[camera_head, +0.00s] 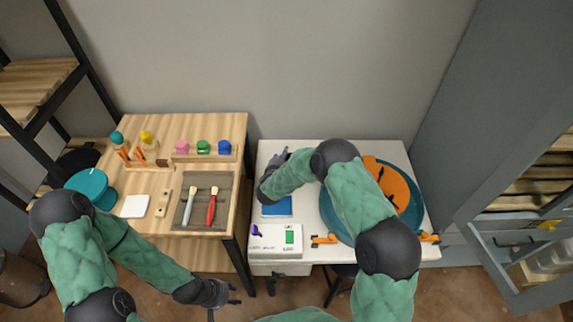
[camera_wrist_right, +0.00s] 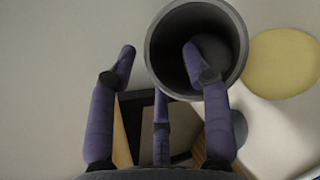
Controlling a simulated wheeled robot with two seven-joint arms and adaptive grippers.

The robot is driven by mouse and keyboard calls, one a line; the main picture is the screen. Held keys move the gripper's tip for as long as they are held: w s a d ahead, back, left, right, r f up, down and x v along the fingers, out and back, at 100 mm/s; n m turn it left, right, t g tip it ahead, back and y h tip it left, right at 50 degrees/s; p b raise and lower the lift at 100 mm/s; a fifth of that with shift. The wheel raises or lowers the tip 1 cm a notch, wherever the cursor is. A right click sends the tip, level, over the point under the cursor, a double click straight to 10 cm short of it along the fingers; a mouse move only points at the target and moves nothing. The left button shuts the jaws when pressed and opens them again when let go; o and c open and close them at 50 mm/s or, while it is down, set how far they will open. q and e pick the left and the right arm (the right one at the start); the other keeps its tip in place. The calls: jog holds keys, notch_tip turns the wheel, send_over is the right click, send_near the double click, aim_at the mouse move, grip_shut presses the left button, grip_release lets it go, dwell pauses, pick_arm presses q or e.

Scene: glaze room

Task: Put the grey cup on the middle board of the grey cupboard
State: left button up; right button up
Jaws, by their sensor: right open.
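In the right wrist view the grey cup (camera_wrist_right: 233,75) is seen from above, its dark mouth facing the camera. My right gripper (camera_wrist_right: 158,62) is open. One finger is over the cup's mouth and the other is outside its left side; I cannot tell if either touches. In the head view my right gripper (camera_head: 281,157) is over the back left of the white table, and the cup cannot be made out there. The grey cupboard (camera_head: 510,100) stands at the right, with wooden boards (camera_head: 530,187) partly in view. My left gripper (camera_head: 226,293) is open and empty, low in front of the wooden table.
The white table (camera_head: 385,150) holds a teal wheel basin (camera_head: 330,212), a blue block (camera_head: 278,207) and a white box (camera_head: 275,240). A yellow disc (camera_wrist_right: 285,62) lies right of the cup. The wooden table (camera_head: 215,125) carries brushes and pots. A grey-framed door (camera_head: 500,260) juts out at lower right.

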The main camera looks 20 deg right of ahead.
jog(key=shift+w+d+f, duration=0.15)
jog(key=shift+w+d, duration=0.15)
jog(key=shift+w, duration=0.2)
grip_shut()
jog(key=shift+r, duration=0.6)
notch_tip(320, 180, up, 2)
jog(key=shift+r+p, duration=0.25)
jog(key=shift+p, duration=0.35)
jog(key=s+a+r+p, duration=0.1)
jog(key=s+r+p, duration=0.1)
jog(key=s+r, duration=0.4)
jog(key=s+r+p, duration=0.1)
jog(key=s+r, duration=0.3)
jog(key=s, duration=0.4)
jog(key=s+r+n+t+y, duration=0.1)
jog(key=s+r+n+y, duration=0.1)
jog(key=r, duration=0.7)
jog(key=shift+v, duration=0.75)
